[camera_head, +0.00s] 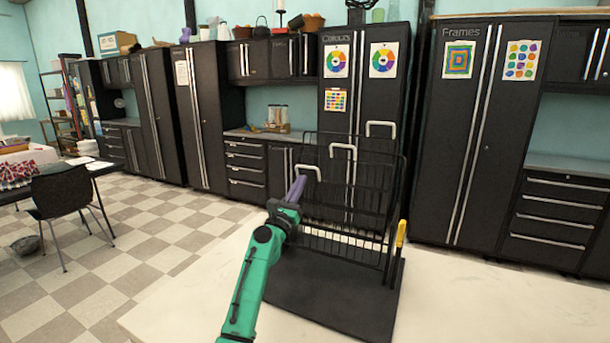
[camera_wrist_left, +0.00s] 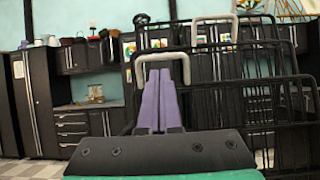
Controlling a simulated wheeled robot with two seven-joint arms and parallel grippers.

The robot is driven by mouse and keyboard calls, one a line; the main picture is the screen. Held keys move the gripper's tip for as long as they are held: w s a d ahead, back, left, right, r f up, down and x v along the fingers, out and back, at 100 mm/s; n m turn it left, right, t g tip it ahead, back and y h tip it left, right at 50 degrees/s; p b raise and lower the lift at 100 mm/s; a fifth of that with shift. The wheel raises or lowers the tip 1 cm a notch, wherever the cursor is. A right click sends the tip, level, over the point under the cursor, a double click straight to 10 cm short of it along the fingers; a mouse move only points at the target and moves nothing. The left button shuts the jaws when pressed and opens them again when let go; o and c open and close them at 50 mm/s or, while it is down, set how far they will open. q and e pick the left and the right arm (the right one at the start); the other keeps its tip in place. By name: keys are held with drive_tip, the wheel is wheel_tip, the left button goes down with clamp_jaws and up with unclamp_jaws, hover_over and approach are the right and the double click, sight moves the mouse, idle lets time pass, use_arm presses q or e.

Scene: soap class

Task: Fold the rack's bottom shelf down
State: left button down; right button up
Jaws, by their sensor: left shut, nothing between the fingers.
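The rack (camera_head: 395,190) is a black wire frame on a dark base plate (camera_head: 325,295). Its wire shelf panels stand upright, one behind another. Three pale grey handles rise from them: a near, low one (camera_head: 308,168), a middle one (camera_head: 343,149) and a far, high one (camera_head: 380,127). My left gripper (camera_head: 294,188) has purple fingers, shut and empty, just below and left of the near handle. In the left wrist view the fingers (camera_wrist_left: 160,98) point up toward the near handle (camera_wrist_left: 163,56), overlapping its outline; I cannot tell whether they touch. My right gripper is not in view.
The base plate lies on a pale table (camera_head: 465,300), which has free room right of the rack. A yellow upright piece (camera_head: 401,234) stands at the rack's right side. Black cabinets (camera_head: 480,150) line the wall behind. A dark chair (camera_head: 68,195) stands far left.

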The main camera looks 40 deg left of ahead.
use_arm(q)
drive_tip(key=x, duration=0.4)
drive_tip(key=shift+w, duration=0.2)
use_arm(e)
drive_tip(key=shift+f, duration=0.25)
use_arm(q)
drive_tip(key=shift+s, duration=0.1)
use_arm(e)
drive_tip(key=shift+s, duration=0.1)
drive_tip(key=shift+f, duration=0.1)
